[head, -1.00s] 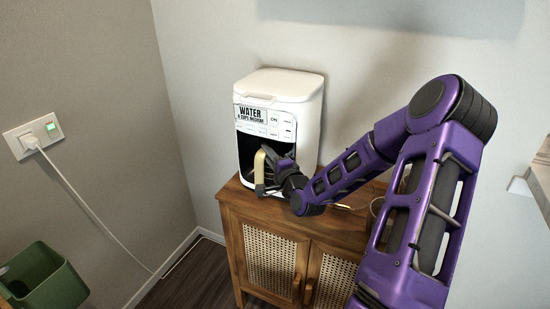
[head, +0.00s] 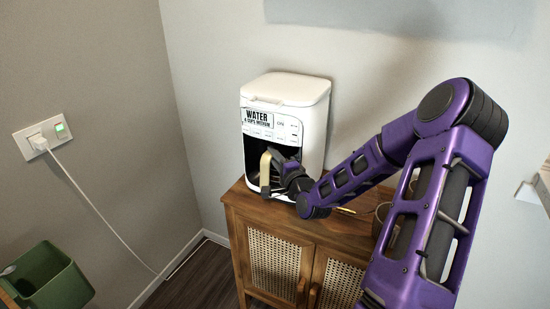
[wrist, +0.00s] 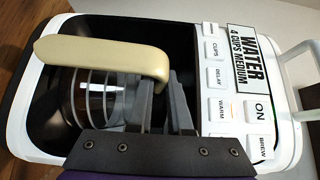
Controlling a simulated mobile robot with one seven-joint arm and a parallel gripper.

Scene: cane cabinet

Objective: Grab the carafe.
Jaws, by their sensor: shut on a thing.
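The carafe shows in the wrist view as a clear glass body (wrist: 100,98) with a cream handle (wrist: 100,50), inside the dark bay of a white coffee maker (wrist: 285,100). In the head view the cream handle (head: 265,171) sticks out at the front of the coffee maker (head: 312,115), which stands on the cabinet. My gripper (head: 277,174) is at the handle, shut on it. In the wrist view its grey fingers (wrist: 163,98) are at the handle's end, beside the glass. Most of the carafe is hidden in the head view.
The wooden cane cabinet (head: 243,201) stands against the wall, with a thin cable on its top at the right. A wall socket (head: 42,137) with a white cord is at the left. A green bin (head: 55,280) is at the lower left.

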